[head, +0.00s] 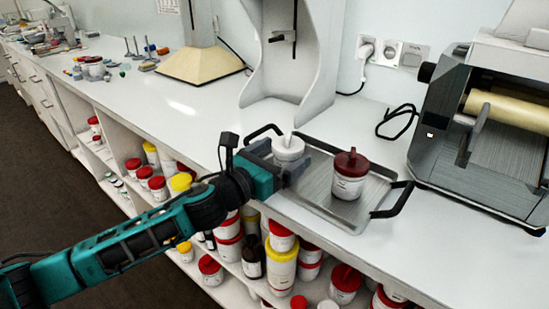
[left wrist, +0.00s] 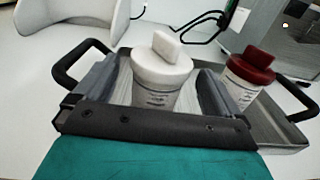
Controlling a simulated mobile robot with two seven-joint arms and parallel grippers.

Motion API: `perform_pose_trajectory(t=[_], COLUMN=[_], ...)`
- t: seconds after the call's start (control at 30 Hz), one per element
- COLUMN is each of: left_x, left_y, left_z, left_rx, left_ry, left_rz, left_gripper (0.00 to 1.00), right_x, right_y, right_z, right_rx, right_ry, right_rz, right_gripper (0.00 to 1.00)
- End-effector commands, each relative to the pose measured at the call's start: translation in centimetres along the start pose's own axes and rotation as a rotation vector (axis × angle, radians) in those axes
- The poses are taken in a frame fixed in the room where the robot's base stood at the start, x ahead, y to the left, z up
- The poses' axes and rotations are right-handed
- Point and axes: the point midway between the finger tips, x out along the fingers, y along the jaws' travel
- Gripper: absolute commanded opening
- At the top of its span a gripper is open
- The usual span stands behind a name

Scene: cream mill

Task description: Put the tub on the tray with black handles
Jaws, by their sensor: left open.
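A white tub with a white lid (head: 288,147) stands upright at the left part of the metal tray with black handles (head: 325,205). My left gripper (head: 283,163) is open, with its fingers on either side of this tub. In the left wrist view the white tub (left wrist: 160,75) stands between the two fingers, with a visible gap on each side. The tub's base is hidden by the gripper. A second tub with a dark red lid (head: 349,176) stands upright on the right part of the tray. My right gripper is not in view.
A roller mill (head: 490,120) stands right of the tray, and a tall white stand (head: 290,60) is behind it. Shelves below hold several tubs and bottles. The counter left of the tray is mostly clear.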

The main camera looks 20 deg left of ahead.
Motion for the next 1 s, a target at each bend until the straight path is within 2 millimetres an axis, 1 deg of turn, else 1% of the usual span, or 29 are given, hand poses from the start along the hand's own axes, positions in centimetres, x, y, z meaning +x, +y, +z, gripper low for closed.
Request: perform_pose_trajectory(t=[0.03,0.17,0.4,0.63,0.8,1.0], left_x=[0.0,-1.3,-5.6,-9.2,-10.9,-11.9], left_y=[0.0,0.1,0.0,-0.1,0.0,0.0], left_z=[0.4,0.1,0.0,0.0,0.0,0.2], left_rx=[0.0,0.001,0.001,0.001,-0.001,0.001], left_ry=[-0.001,0.003,0.004,0.003,0.002,0.0], left_rz=[0.0,0.001,0.0,-0.002,0.001,0.0], left_gripper=[0.98,0.98,0.98,0.98,0.98,0.98], right_x=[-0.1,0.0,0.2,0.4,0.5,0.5], right_y=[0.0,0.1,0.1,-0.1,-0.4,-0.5], right_z=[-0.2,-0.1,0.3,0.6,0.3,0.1], right_rx=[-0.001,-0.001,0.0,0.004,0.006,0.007], right_ry=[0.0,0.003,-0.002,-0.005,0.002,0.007], right_rz=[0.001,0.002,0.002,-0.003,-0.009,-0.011], right_gripper=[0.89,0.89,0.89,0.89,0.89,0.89])
